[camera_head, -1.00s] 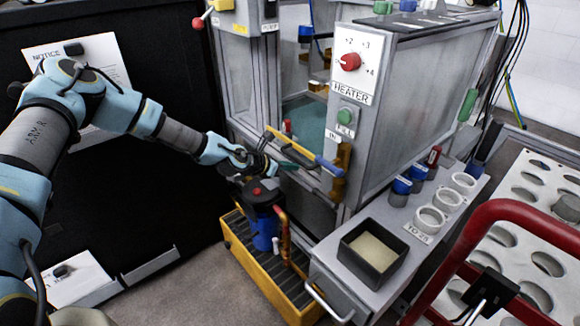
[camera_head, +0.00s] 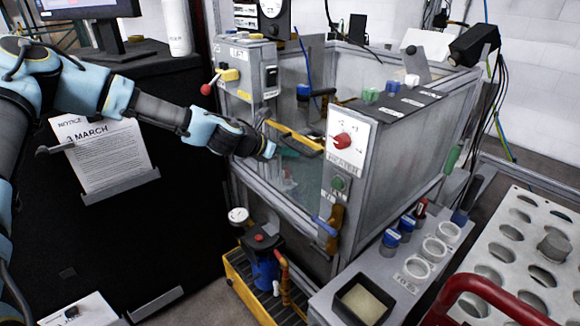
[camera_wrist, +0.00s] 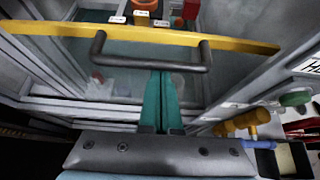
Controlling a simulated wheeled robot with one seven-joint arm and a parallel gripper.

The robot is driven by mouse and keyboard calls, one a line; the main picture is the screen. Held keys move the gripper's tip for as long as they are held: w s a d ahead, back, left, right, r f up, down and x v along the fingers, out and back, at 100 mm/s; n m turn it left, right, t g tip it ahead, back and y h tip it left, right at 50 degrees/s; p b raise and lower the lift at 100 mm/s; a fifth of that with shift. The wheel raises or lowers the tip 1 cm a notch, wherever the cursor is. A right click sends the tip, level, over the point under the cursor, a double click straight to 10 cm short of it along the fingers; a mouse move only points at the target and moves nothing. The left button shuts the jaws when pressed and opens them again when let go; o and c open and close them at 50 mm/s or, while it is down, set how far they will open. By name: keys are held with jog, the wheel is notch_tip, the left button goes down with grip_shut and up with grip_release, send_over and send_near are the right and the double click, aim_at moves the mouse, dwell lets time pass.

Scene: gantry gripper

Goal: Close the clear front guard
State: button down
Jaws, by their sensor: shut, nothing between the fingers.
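The clear front guard is a see-through panel with a yellow top rail (camera_head: 300,138) on the front of the grey machine. In the wrist view the yellow rail (camera_wrist: 60,31) runs across the top, with the clear panel below it. A dark bar handle (camera_wrist: 150,58) stands out in front of the guard. My gripper (camera_head: 286,153) is at the guard, below the rail. Its teal fingers (camera_wrist: 163,76) are shut and empty, with their tips in line with the middle of the handle bar. I cannot tell whether they touch it.
An orange and blue lever (camera_head: 333,222) sits on the front right post, below the heater knob (camera_head: 342,141). A yellow tray (camera_head: 243,289) with a blue pump stands below. A grey shelf with a black bin (camera_head: 345,300) is at right; a red rail (camera_head: 490,290) is nearer.

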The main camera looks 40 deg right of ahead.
notch_tip(320, 180, up, 8)
jog(key=p, duration=0.2)
jog(key=shift+f+p, duration=0.15)
jog(key=shift+p, duration=0.25)
